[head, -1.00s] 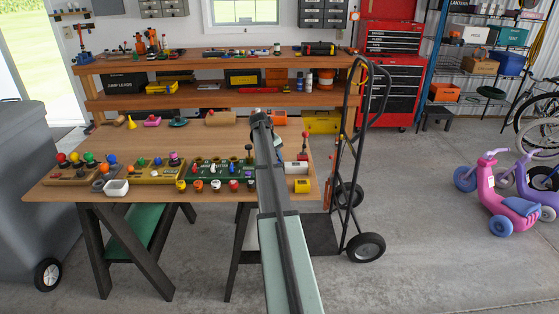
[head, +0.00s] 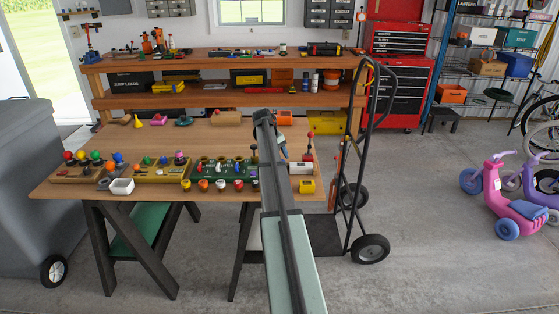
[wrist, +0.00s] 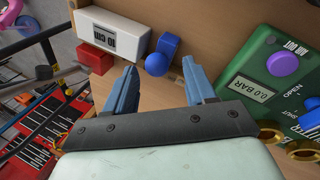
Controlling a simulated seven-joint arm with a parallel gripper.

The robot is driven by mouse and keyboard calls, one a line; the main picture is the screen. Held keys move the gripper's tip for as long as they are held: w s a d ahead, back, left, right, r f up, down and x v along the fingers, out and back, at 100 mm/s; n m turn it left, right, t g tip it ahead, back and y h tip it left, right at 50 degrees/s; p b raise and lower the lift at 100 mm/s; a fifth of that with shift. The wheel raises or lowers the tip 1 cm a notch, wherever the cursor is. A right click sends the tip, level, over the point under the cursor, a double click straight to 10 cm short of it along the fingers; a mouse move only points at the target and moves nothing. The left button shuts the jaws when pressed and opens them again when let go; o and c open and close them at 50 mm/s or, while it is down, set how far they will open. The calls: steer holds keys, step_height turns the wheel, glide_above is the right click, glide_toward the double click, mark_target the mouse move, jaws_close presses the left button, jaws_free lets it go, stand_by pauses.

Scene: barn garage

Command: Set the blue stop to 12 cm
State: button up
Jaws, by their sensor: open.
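In the wrist view the blue stop (wrist: 168,44) is a small block with a round blue knob facing me. It stands beside a white box (wrist: 98,30) whose readout shows 10 cm, upside down in this view. My gripper (wrist: 159,66) is open and empty. Its two blue fingers are spread, with the knob lying between and just past the tips in the picture; I cannot tell the height gap. In the head view the white box (head: 300,168) is at the bench's right end, with my gripper (head: 284,153) just left of it. The stop is not clear there.
A red block (wrist: 94,58) lies close to the left finger. A green panel (wrist: 270,85) with a purple button and a 0.0 BAR readout is close on the right. A red-topped lever (head: 309,143) and a yellow box (head: 307,186) stand near the white box.

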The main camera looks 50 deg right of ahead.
steer(key=v, duration=1.2)
steer(key=shift+r, duration=0.2)
